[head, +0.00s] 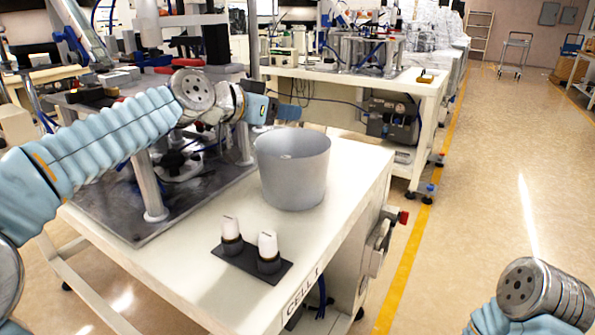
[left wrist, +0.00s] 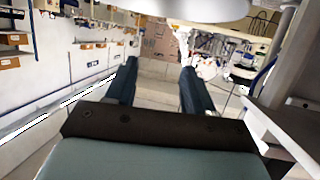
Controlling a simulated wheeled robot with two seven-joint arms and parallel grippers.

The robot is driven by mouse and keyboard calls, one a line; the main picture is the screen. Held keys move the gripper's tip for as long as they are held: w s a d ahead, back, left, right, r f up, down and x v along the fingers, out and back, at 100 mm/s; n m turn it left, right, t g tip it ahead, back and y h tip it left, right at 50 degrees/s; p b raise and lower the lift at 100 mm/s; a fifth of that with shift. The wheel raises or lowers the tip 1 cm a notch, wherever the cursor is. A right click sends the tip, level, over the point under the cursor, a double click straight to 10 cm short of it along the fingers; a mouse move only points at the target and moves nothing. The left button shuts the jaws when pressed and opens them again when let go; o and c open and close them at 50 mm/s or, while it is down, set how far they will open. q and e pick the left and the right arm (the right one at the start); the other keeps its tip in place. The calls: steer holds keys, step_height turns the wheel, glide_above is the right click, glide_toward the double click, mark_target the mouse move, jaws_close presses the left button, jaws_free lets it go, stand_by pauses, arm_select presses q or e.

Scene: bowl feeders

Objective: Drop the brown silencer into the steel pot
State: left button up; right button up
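The steel pot (head: 292,178), a grey open vessel, stands upright on the near white table. A small light spot shows inside it; I cannot tell what it is. My left gripper (head: 285,111) is at the pot's far rim, at about rim height or above. In the left wrist view its two dark fingers (left wrist: 160,68) are apart with nothing between them. A pale rounded surface, probably the pot, crosses the top of that view (left wrist: 205,8). I cannot make out a brown silencer in either view. My right gripper is out of view.
Two white-topped dark pieces (head: 231,232) (head: 268,248) stand on a black plate (head: 246,262) near the table's front edge. Machinery on a dark metal base (head: 125,222) fills the table's left. Another white workbench (head: 425,95) stands behind. Open floor (head: 490,170) lies to the right.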

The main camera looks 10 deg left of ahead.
arm_select(q)
steer(key=shift+s, duration=0.1)
steer(key=shift+b+v, duration=2.5)
steer(key=shift+v, duration=4.35)
